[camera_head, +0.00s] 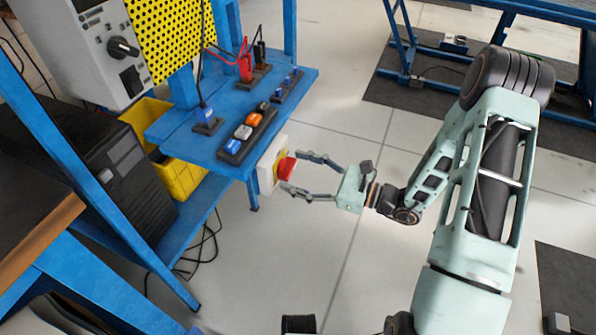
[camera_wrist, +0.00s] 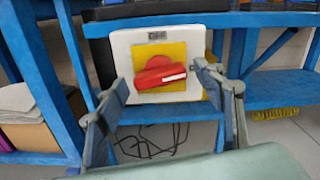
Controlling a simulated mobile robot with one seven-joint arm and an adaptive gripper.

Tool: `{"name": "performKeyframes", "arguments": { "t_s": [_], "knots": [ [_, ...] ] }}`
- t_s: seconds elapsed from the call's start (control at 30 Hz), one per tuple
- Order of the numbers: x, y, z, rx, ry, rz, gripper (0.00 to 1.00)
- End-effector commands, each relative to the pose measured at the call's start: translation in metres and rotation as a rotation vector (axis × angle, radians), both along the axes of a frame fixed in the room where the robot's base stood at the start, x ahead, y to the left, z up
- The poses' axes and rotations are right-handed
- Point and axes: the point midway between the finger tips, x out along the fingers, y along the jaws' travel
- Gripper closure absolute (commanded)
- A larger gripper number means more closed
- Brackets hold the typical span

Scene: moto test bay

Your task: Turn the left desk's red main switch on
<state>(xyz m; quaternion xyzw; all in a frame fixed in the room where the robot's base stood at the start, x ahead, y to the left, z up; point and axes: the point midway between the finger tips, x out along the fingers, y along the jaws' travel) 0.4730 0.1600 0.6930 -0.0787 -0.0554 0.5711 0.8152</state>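The red main switch (camera_head: 286,167) sits on a yellow plate on a white box (camera_head: 268,180) fixed to the front edge of the blue desk (camera_head: 300,84). In the wrist view the red handle (camera_wrist: 160,78) lies nearly level, slightly tilted up to the right, with a white mark at its right end. A label reading "OFF" (camera_wrist: 157,36) is above it. My gripper (camera_head: 289,172) is open, its fingers pointing at the switch, one on each side. In the wrist view the fingers (camera_wrist: 150,95) stand left and right of the handle; contact cannot be told.
A button strip (camera_head: 247,134) and plugs with cables (camera_head: 245,68) are on the desk top. Cables hang below the switch. The floor (camera_head: 330,225) around my gripper is clear.

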Motion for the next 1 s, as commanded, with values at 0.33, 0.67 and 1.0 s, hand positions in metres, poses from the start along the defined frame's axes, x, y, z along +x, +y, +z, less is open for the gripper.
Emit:
{"name": "performKeyframes", "arguments": {
  "t_s": [0.33, 0.67, 1.0],
  "knots": [
    [0.0001, -0.0004, -0.0002, 0.000, 0.000, 0.000, 0.77],
    [-0.0004, -0.0008, 0.0018, 0.058, 0.160, -0.001, 0.77],
    [-0.0001, -0.0006, -0.0010, 0.070, 0.199, -0.001, 0.77]
  ]
}}
